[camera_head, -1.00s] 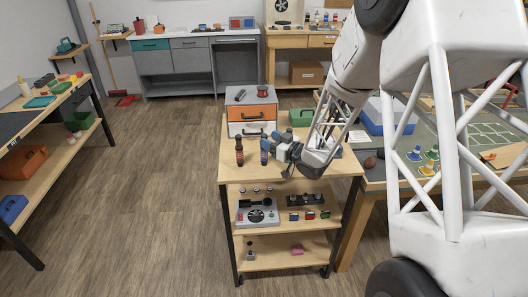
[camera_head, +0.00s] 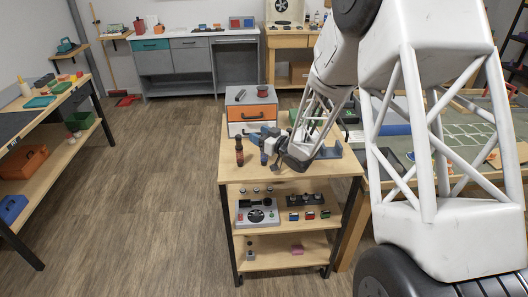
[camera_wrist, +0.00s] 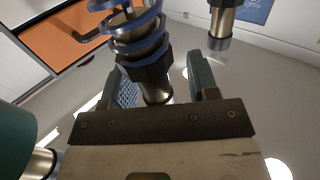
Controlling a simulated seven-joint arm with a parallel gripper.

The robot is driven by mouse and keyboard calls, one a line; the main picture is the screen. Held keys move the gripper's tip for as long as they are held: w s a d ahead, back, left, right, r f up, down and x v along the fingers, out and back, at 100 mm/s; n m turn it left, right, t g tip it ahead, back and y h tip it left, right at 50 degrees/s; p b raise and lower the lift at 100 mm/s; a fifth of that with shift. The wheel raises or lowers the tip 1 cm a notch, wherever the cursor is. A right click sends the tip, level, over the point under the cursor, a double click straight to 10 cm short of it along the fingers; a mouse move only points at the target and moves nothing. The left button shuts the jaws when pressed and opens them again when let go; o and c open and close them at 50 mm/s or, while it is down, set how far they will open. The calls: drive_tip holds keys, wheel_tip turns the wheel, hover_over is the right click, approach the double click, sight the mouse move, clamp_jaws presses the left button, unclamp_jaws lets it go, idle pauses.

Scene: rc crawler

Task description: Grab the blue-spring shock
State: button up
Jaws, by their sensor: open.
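The blue-spring shock (camera_head: 264,158) stands upright on the top of the wooden cart, partly hidden by my gripper in the head view. In the wrist view, its blue coils and metal shaft (camera_wrist: 140,42) fill the upper middle. My gripper (camera_head: 269,143) is at the shock, with its fingers open. In the wrist view, the fingers (camera_wrist: 165,82) are on either side of the shock's lower end as pictured. I cannot tell whether either finger touches it.
A red-and-dark shock (camera_head: 239,152) stands close by on the left. A drawer unit with an orange front (camera_head: 252,112) is behind on the cart top (camera_head: 228,172). A dark green part (camera_wrist: 14,140) is at the wrist view's left edge, and a metal cylinder (camera_wrist: 220,30) is at upper right.

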drive_tip(key=shift+c, duration=0.3)
clamp_jaws()
drive_tip(key=shift+r, duration=0.2)
drive_tip(key=r, duration=0.3)
drive_tip(key=shift+s+r, duration=0.2)
drive_tip(key=shift+s, duration=0.05)
drive_tip(key=s+d+r, duration=0.1)
drive_tip(key=s+d, duration=0.1)
drive_tip(key=s, duration=1.3)
drive_tip(key=shift+s+d+r, duration=0.15)
drive_tip(key=shift+s, duration=0.05)
idle(0.4)
